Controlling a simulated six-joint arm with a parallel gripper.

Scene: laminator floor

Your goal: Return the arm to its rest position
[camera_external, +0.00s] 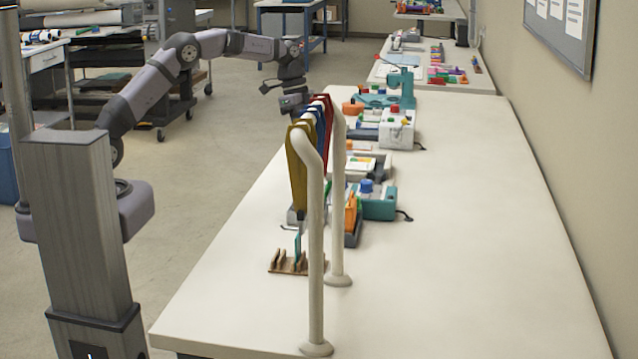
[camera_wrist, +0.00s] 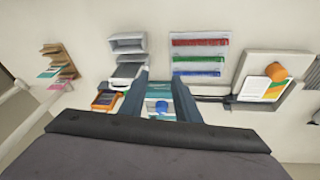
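My arm (camera_external: 185,50) reaches out from its column, bent at the elbow, with its wrist hanging down near the table's left edge. My gripper (camera_external: 292,102) is in the air just beyond the far end of the white rail (camera_external: 318,250). In the wrist view my gripper (camera_wrist: 160,82) shows as two blue-grey fingers standing apart. I see nothing held between them. A teal device with a blue knob (camera_wrist: 161,106) shows in the gap, apparently below on the table. The fingertips are small and partly hidden in the external view.
Yellow (camera_external: 300,165), blue and red hanging pieces sit on the rail close to my gripper. Machines, including a white one (camera_external: 397,128), and a wooden rack (camera_external: 290,262) stand on the white table (camera_external: 470,250). The table's right side is clear. A cart (camera_external: 165,110) stands behind my arm.

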